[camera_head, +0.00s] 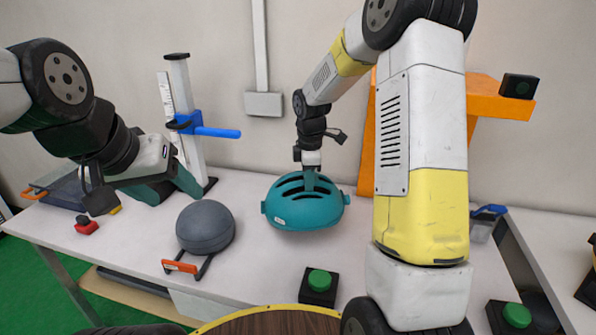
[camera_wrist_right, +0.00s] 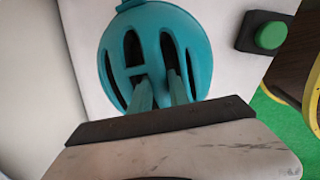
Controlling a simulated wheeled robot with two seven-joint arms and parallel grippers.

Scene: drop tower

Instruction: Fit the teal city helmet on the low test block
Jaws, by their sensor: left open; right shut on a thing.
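The teal helmet (camera_head: 295,212) is upright over the middle of the table, its vented top facing up. My right gripper (camera_head: 311,182) is shut on its top from above, with its fingers at the vent slots; the right wrist view also shows the helmet (camera_wrist_right: 192,30). I cannot tell whether the helmet touches the table. A grey dome (camera_head: 205,225), apparently the low test block, stands to its left, bare and apart from the helmet. My left gripper (camera_head: 175,190) is open and empty, behind and left of the dome.
The drop tower (camera_head: 183,110) with a blue arm (camera_head: 215,132) stands at the back left. An orange-handled clamp (camera_head: 180,267) lies before the dome. A green button box (camera_head: 319,285) is at the front. A red knob (camera_head: 86,226) sits at left. An orange stand (camera_head: 483,98) rises at right.

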